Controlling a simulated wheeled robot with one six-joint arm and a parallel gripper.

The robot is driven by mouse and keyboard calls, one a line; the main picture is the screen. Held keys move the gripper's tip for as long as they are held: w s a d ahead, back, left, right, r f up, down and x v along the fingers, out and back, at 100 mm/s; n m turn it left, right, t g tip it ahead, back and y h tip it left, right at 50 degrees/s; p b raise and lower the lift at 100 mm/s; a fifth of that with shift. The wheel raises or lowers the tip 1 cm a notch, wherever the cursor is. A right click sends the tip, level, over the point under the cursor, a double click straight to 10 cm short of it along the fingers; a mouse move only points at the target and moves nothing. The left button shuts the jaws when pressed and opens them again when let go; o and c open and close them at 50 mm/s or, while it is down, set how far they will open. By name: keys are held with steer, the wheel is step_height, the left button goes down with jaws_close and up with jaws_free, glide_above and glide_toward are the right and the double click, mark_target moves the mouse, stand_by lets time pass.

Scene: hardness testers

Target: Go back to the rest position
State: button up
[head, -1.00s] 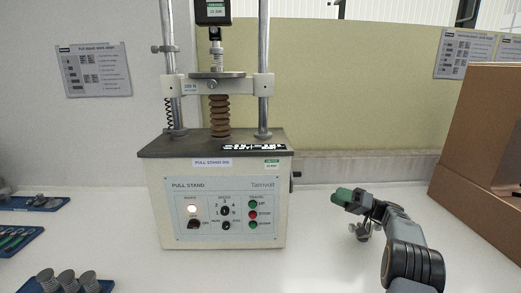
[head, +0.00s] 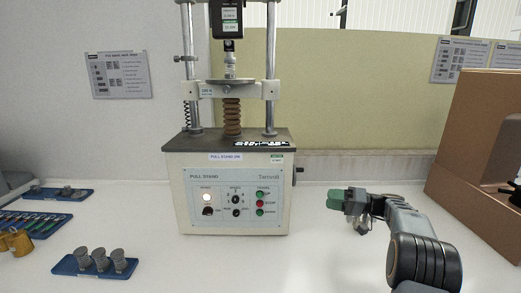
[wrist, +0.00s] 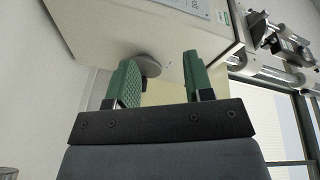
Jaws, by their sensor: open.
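My gripper (head: 342,199) is at the right in the head view, on my grey arm, with green fingers pointing left. In the wrist view my gripper (wrist: 160,85) shows its two green fingers spread apart with nothing between them. The gripper is to the right of the pull stand (head: 237,205) and apart from it in the head view. The pull stand is a beige box with a dark top, two posts, a gauge and a coiled spring. Its lamp glows.
A blue tray with several grey metal pieces (head: 66,265) lies at the front left. More blue trays (head: 48,228) and brass pieces (head: 16,241) are at the left edge. A brown box (head: 470,150) stands at the right. The white table between stand and box is mostly clear.

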steer(key=s+a+r+m+g+h+p, duration=0.1)
steer(key=s+a+r+g+h+p, duration=0.15)
steer(key=s+a, duration=0.3)
steer(key=s+a+r+m+g+h+p, duration=0.1)
steer(key=s+a+r+h+p, duration=0.1)
steer(key=s+a+r+h, duration=0.3)
steer(key=s+d+f+t+h+p, duration=0.1)
steer(key=s+h+p, duration=0.2)
steer(key=s, duration=0.8)
steer(key=s+d+f+t+h+p, duration=0.1)
steer(key=s+d+f+h+p, duration=0.1)
steer(key=s+h, duration=0.5)
steer(key=s+p, duration=0.1)
steer(key=s, duration=0.2)
steer(key=shift+s+p, duration=0.35)
